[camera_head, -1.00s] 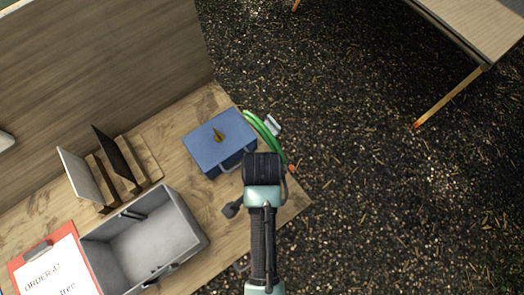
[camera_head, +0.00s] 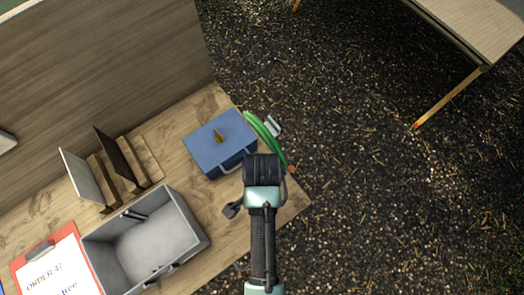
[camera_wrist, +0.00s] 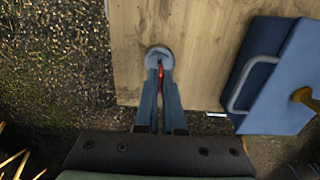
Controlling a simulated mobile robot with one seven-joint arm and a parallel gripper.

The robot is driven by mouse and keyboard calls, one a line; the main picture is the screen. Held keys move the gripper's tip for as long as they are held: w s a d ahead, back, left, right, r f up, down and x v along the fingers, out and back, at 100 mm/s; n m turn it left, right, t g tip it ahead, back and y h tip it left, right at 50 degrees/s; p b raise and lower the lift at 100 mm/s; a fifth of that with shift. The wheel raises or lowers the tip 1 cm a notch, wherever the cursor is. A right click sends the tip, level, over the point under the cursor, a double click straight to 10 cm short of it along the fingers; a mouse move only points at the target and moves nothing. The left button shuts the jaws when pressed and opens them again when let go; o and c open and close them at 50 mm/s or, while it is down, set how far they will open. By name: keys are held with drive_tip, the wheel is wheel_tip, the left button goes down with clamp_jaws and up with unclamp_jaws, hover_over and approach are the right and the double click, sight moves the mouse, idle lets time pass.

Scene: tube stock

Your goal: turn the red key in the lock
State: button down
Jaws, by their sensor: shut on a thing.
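In the wrist view, my gripper (camera_wrist: 160,98) is shut on the red key (camera_wrist: 161,72), of which a thin red strip shows between the fingertips. The key stands at the round grey-blue lock (camera_wrist: 158,53), near the edge of the wooden bench. How deep the key sits and its turn angle are hard to tell. In the head view, my wrist and arm cover the key, the lock and the fingers.
A blue case (camera_head: 220,140) with a grey handle and a brass-coloured piece on top stands close by. A green hose loop (camera_head: 264,135) lies at the bench edge. A grey bin (camera_head: 180,205), a slotted rack (camera_head: 148,165) with panels and a red clipboard (camera_head: 18,270) stand further left.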

drive_tip(key=shift+f, duration=0.1)
idle(0.3)
drive_tip(key=shift+f+b, duration=0.45)
drive_tip(key=shift+f, duration=0.35)
drive_tip(key=shift+f, duration=0.15)
drive_tip(key=shift+f, duration=0.4)
